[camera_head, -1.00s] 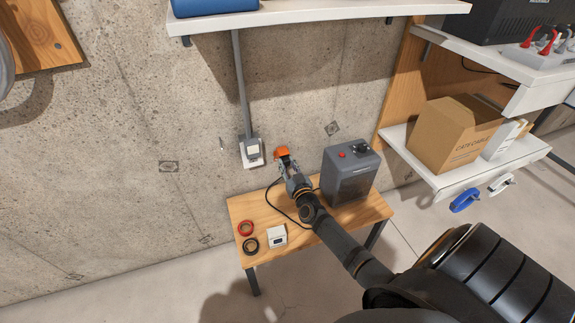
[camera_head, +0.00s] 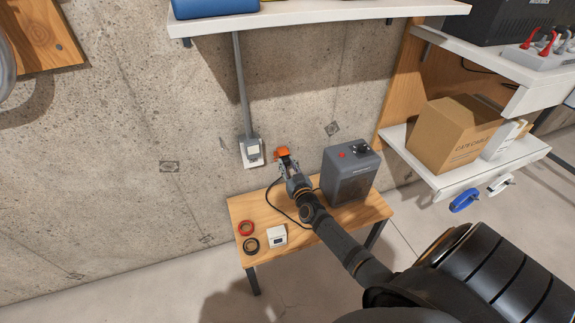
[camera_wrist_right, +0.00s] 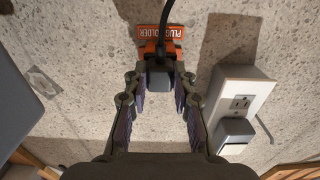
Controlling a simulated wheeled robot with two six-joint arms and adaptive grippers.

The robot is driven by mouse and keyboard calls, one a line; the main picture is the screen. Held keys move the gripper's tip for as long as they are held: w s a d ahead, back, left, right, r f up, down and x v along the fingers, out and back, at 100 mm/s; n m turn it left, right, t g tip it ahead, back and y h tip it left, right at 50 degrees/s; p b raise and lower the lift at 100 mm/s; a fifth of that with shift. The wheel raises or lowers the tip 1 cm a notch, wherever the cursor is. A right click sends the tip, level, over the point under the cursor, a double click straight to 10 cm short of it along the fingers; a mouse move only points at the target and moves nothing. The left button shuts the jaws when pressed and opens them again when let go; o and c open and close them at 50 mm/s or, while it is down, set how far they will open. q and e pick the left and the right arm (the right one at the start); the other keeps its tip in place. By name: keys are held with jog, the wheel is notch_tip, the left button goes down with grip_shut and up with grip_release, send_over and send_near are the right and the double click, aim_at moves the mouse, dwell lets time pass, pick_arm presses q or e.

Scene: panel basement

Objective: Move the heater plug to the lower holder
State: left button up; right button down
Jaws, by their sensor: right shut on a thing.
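The heater plug (camera_wrist_right: 159,80) is a small grey block with a black cord, seen in the right wrist view. My right gripper (camera_wrist_right: 161,84) is shut on it, one finger on each side. The orange plug holder (camera_wrist_right: 152,31) is on the wall directly at the plug; its label reads upside down there and the cord crosses it. I cannot tell whether the plug is fully seated. In the head view my right gripper (camera_head: 288,166) reaches up to the orange holder (camera_head: 283,153) above the bench, and its fingers hide the plug. My left gripper is not in view.
The grey heater (camera_head: 350,174) stands on the wooden bench (camera_head: 308,236), right of my arm. A wall outlet (camera_head: 250,152) is left of the holder. Shelves are at right.

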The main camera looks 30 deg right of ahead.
jog(key=shift+w, duration=0.1)
jog(key=c, duration=1)
grip_release()
jog(key=v, duration=1.2)
